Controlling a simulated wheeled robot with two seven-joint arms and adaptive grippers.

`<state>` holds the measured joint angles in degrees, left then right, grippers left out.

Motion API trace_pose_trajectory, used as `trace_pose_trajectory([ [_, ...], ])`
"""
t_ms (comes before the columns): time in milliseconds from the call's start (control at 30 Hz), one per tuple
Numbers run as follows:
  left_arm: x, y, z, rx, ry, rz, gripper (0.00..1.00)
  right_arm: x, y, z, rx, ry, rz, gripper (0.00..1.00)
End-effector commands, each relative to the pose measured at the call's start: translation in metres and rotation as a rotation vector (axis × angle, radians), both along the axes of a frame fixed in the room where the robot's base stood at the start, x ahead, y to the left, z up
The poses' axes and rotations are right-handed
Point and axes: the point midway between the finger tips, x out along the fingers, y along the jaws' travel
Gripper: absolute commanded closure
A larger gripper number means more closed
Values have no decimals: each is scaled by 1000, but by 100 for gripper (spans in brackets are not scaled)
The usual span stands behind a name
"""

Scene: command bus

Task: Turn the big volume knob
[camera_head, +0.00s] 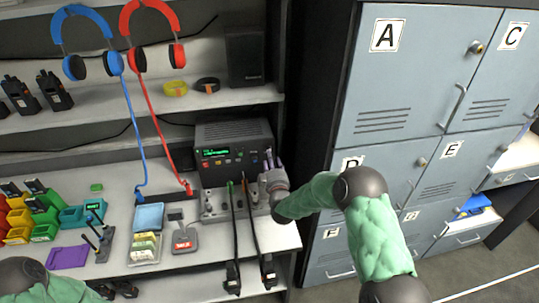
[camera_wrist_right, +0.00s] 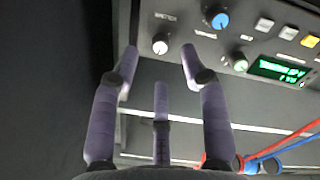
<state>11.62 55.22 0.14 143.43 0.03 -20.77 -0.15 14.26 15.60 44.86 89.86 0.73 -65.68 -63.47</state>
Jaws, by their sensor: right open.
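The radio (camera_head: 233,137) is a dark box with a green display, standing on the counter below the upper shelf. In the right wrist view its grey panel shows a white knob (camera_wrist_right: 160,44), a blue knob (camera_wrist_right: 218,20) and a pale green knob (camera_wrist_right: 240,62). The labels are too blurred to tell which one is for volume. My right gripper (camera_head: 270,160) is at the right end of the radio's front. In the right wrist view, its open purple fingers (camera_wrist_right: 160,64) point at the panel, with the white knob between their tips, apart from them. My left gripper is out of view.
Blue headphones (camera_head: 87,40) and red headphones (camera_head: 152,32) hang above, their cords running down to the counter. A grey socket box (camera_head: 213,208) with black cables sits below the radio. Grey lockers (camera_head: 385,100) stand to the right. Colored bins (camera_head: 20,215) stand at the left.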

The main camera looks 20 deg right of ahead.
Motion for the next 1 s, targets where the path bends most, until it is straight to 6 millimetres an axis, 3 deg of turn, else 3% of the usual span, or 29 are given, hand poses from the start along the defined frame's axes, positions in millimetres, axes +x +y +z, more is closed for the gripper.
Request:
trace_pose_trajectory([
  [300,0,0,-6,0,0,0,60,39,-11,-1,0,-1,1,55],
  [700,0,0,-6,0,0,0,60,45,-12,0,0,0,0,55],
  [867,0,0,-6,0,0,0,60,45,-13,0,0,0,0,100],
  [1000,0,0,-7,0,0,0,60,44,-13,0,1,1,0,100],
])
